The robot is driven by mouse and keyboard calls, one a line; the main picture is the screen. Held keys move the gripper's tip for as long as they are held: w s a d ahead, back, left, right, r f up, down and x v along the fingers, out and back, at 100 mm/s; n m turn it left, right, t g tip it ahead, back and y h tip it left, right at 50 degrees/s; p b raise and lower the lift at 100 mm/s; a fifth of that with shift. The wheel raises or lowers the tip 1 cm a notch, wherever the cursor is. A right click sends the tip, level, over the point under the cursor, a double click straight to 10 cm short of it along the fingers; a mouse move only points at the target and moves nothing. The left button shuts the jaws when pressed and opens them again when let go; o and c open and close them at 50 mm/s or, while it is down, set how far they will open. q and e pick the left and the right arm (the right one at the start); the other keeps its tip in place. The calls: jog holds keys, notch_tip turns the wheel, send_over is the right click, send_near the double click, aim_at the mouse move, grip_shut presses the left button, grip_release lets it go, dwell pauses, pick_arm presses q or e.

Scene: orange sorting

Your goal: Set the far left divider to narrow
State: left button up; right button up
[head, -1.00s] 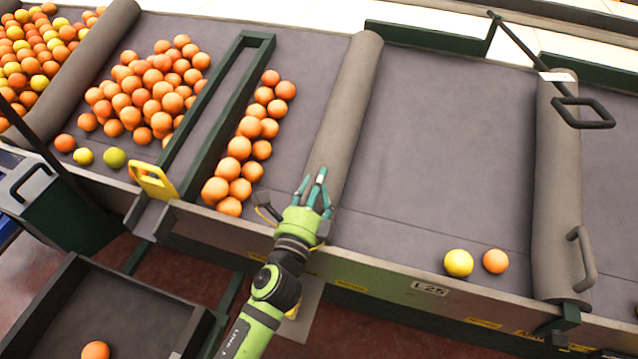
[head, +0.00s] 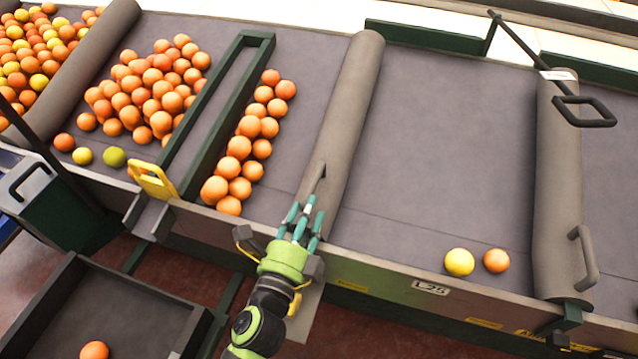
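Grey padded dividers lie across the dark sorting belt (head: 440,150). The leftmost one in view (head: 95,55) runs along the upper left, between two groups of oranges. Another grey divider (head: 350,105) crosses the middle and has a handle (head: 316,181) near its front end. A third grey divider (head: 558,190) stands at the right with a handle (head: 584,257). My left gripper (head: 303,213) is at the front end of the middle divider, just below its handle. Its teal fingers look spread and hold nothing. My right gripper is not in view.
A dark green frame (head: 262,42) with a yellow handle (head: 152,181) stands among orange piles on the left. A yellow fruit (head: 459,262) and an orange (head: 496,260) lie at the front right. The belt right of the middle divider is mostly clear. A dark bin (head: 130,315) is below left.

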pick_arm(q)
jog(key=shift+s, duration=0.3)
jog(key=shift+s+a, duration=0.1)
jog(key=shift+s, duration=0.3)
jog(key=v, duration=1.1)
jog(key=shift+a, duration=0.15)
jog(key=shift+r, duration=0.1)
